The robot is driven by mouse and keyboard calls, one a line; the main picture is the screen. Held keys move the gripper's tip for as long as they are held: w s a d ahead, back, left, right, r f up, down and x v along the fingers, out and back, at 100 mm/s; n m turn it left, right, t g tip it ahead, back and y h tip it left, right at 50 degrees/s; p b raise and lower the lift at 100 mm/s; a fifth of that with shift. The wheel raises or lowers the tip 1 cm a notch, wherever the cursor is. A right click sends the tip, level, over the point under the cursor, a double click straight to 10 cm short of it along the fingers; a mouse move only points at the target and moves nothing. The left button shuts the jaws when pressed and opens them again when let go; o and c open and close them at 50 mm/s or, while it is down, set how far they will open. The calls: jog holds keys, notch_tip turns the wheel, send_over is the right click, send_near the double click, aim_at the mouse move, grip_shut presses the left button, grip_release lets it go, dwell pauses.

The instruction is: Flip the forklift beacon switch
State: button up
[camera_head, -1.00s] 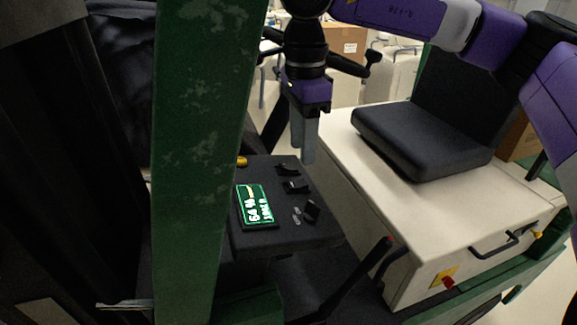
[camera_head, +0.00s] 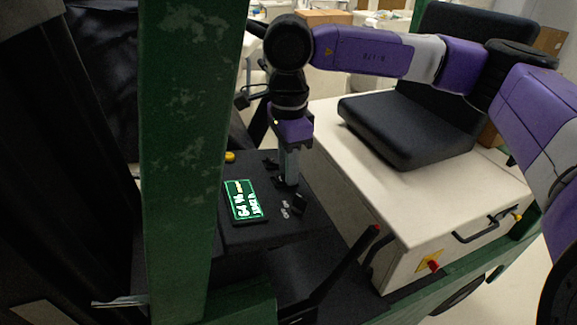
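A black control panel (camera_head: 262,234) on the forklift carries a lit green display (camera_head: 242,201) and a column of small black switches. The far switch (camera_head: 270,162), the middle switch (camera_head: 277,183) and the near switch (camera_head: 299,203) stand right of the display. No label readable here tells which one is the beacon switch. My gripper (camera_head: 291,183) points down with its grey fingers together, the tips low over the panel beside the middle switch. The fingers hide part of that area, and I cannot tell whether they touch the switch.
A green post (camera_head: 185,160) stands upright left of the panel. A black seat (camera_head: 405,130) on a white housing (camera_head: 345,165) is to the right. A lever with a red tip (camera_head: 375,230) rises in front of the panel. A yellow button (camera_head: 230,157) sits at the panel's far left.

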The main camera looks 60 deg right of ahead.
grip_shut()
jog(key=shift+f, duration=0.1)
jog(key=b, duration=0.2)
jog(key=shift+s+d+f+t+y+b, duration=0.1)
jog(key=shift+d+f+t+y+b, duration=0.1)
jog(key=shift+f+t+y+b, duration=0.15)
jog(key=y+b, duration=0.1)
jog(key=t+b, duration=0.1)
jog(key=b, duration=0.1)
jog(key=shift+s+d+y, duration=0.15)
jog(key=shift+y, duration=0.2)
jog(key=shift+d+r+t+y+b, duration=0.15)
jog(key=shift+t+y+b, duration=0.3)
jog(key=shift+b, duration=0.75)
jog(key=shift+r, duration=0.1)
